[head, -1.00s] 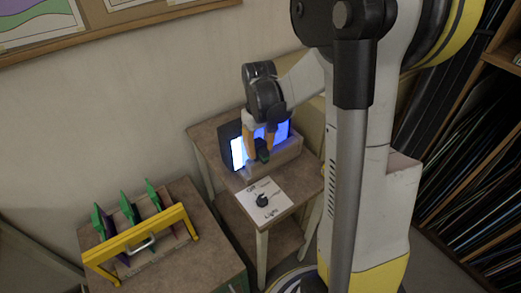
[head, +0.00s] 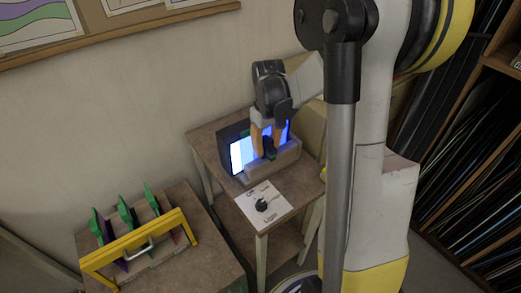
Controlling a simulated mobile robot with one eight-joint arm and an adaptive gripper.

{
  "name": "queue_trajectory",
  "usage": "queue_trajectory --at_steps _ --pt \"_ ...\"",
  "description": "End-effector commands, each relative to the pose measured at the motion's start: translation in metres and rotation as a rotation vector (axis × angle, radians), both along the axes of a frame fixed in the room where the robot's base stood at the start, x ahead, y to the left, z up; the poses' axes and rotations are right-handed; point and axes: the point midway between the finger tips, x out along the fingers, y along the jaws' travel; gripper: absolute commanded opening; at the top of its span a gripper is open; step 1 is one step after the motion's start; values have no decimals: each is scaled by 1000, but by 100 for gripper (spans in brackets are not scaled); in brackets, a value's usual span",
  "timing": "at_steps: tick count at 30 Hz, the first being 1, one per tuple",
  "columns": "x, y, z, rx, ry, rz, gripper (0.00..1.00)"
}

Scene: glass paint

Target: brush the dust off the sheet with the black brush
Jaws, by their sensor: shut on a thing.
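My gripper (head: 266,149) has orange fingers pointing down over the small table, in front of a lit panel. It is shut on a small dark thing with a green part (head: 270,149), which looks like the black brush; its lower end is hard to make out. The sheet seems to be the upright panel glowing white and blue (head: 243,153), standing in a dark frame behind a pale block. My fingers hide part of it. I cannot tell whether the brush touches the sheet, and dust is too fine to see.
A white card (head: 276,196) with a black knob (head: 262,205) lies at the front of the small table (head: 210,139). At left, a yellow rack (head: 138,240) with several green-tipped upright pieces stands on another table. Shelves of thin sheets (head: 470,165) are at right.

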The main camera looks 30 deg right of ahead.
Motion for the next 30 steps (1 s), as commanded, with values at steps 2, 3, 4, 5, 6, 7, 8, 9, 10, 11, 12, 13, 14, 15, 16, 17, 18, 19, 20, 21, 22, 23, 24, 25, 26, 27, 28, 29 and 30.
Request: queue_trajectory --at_steps 2,3,4,5,6,7,8,9,10,11,12,13,14,15,16,17,18,19,20,21,22,23,24,25,26,27,28,29,30 --pt "0 -3 0 0 0 1 1" --pt "0 -3 0 0 0 1 1" --pt "0 -4 0 0 0 1 1" --pt "0 -6 0 0 0 0 1" --pt "1 -8 0 0 0 0 1" --pt "1 -10 0 0 0 -1 1" --pt "1 -13 0 0 0 -2 1" --pt "1 -17 0 0 0 -2 1" --pt "1 -20 0 0 0 -2 1" --pt "1 -23 0 0 0 -1 1" --pt "2 -27 0 0 0 -1 1" --pt "2 -30 0 0 0 -2 1" --pt "2 -33 0 0 0 -2 1" --pt "3 -36 0 0 0 -2 1" --pt "3 -38 0 0 0 -1 1" --pt "3 -39 0 0 0 0 1" --pt "4 -40 0 0 0 0 1" --pt "4 -41 0 0 -1 1 1" --pt "4 -41 0 0 -1 0 1" --pt "4 -43 0 0 -1 0 1" --pt "4 -44 0 0 -1 0 1" --pt "4 -46 0 0 -1 -1 1" --pt "4 -49 0 0 -1 -2 1" --pt "3 -52 0 0 -1 -2 1" --pt "3 -55 0 0 -1 -2 1" --pt "3 -59 0 0 -1 -1 1" --pt "3 -62 0 0 -1 -1 1" --pt "3 -65 0 0 -1 -2 1" --pt "3 -69 0 0 -1 -2 1"
